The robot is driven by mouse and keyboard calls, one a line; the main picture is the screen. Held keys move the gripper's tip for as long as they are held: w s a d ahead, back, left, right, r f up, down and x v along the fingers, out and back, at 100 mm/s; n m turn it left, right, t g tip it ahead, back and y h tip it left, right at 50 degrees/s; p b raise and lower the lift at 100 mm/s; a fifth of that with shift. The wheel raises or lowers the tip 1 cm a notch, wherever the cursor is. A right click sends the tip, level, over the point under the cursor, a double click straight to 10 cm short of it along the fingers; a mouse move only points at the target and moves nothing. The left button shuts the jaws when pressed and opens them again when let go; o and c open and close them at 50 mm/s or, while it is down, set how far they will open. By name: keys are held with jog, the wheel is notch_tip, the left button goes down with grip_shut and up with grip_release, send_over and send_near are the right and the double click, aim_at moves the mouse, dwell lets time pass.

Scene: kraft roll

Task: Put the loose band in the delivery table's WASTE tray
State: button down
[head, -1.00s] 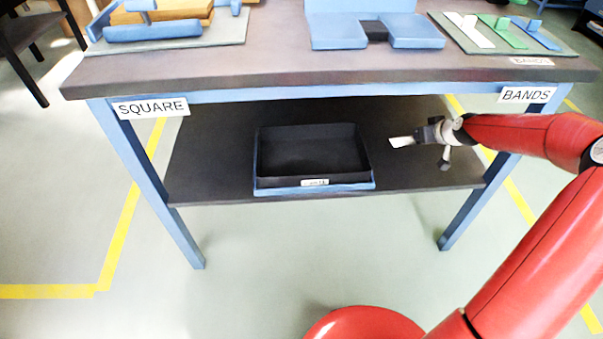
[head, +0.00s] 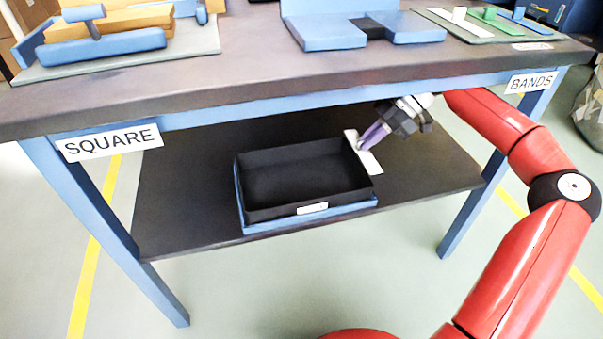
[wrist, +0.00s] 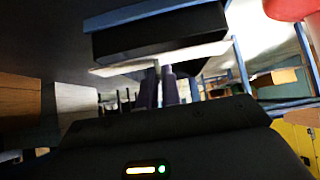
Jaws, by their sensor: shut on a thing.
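The loose band is a white strip (head: 370,161) held at the right side of the black tray; it also shows as a pale bar in the wrist view (wrist: 205,53). My gripper (head: 363,144), with purple fingers, is shut on the band, and its fingers show in the wrist view (wrist: 160,78). The tray (head: 268,212) sits in a blue holder on the table's lower shelf. Its inside looks empty. The small white label on its front is too small to read. I cannot tell whether the band touches the tray's rim.
The tabletop (head: 240,72) overhangs the shelf (head: 185,215), with my arm reaching in below it. Signs read SQUARE (head: 110,142) and BANDS (head: 531,82). A mat with white, green and blue strips (head: 490,24) lies at the back right. The shelf right of the tray is clear.

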jog(key=s+a+f+b, duration=0.1)
jog(key=a, duration=0.4)
jog(key=s+a+f+b, duration=0.1)
jog(key=s+a, duration=0.1)
jog(key=a, duration=0.3)
jog(key=s+a+f+b, duration=0.1)
jog(key=a, duration=0.4)
jog(key=shift+s+a, duration=0.15)
jog(key=shift+s, duration=0.05)
jog(key=shift+f, duration=0.25)
jog(key=shift+f, duration=0.1)
jog(key=shift+f, duration=0.5)
jog(key=c, duration=1.6)
grip_release()
jog(key=shift+r, duration=0.1)
